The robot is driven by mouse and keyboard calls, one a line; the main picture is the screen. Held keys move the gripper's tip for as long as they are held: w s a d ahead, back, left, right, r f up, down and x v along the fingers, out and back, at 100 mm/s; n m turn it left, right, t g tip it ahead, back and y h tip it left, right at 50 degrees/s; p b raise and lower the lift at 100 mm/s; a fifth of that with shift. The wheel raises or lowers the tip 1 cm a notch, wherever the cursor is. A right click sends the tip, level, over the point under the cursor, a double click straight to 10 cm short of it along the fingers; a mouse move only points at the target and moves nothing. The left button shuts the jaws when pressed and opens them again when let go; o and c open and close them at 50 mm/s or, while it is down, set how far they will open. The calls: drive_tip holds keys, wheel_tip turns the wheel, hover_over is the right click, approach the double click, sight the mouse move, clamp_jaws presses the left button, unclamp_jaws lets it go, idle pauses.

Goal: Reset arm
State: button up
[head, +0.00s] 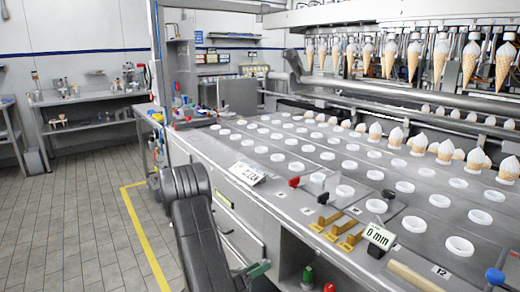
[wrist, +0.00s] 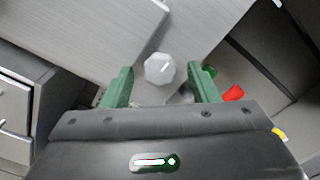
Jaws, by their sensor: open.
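My gripper (wrist: 161,86) shows in the wrist view with its two green fingers spread apart. Nothing is held between them. A pale faceted knob lies beyond the gap, and I cannot tell how far away it is. In the head view my dark arm rises at the bottom centre, in front of the machine. A green fingertip of my gripper (head: 258,269) shows low beside the machine's front panel; the rest of it is hidden or out of frame.
The machine's steel deck (head: 290,180) carries rows of white rings and several cones. Ice cream cones (head: 389,58) hang from a rack above. A green knob (head: 308,274) sits low on the front. Tiled floor (head: 75,215) is clear at left, with a shelf table (head: 85,105) behind.

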drive_tip(key=v, duration=1.4)
drive_tip(key=w+d+m+b, duration=0.8)
drive_tip(key=d+m+b, duration=0.2)
drive_tip(key=d+m, duration=0.1)
drive_tip(key=shift+w+d, duration=0.15)
drive_tip(key=shift+d, duration=0.15)
idle(0.7)
drive_tip(key=shift+r, duration=0.1)
idle(0.3)
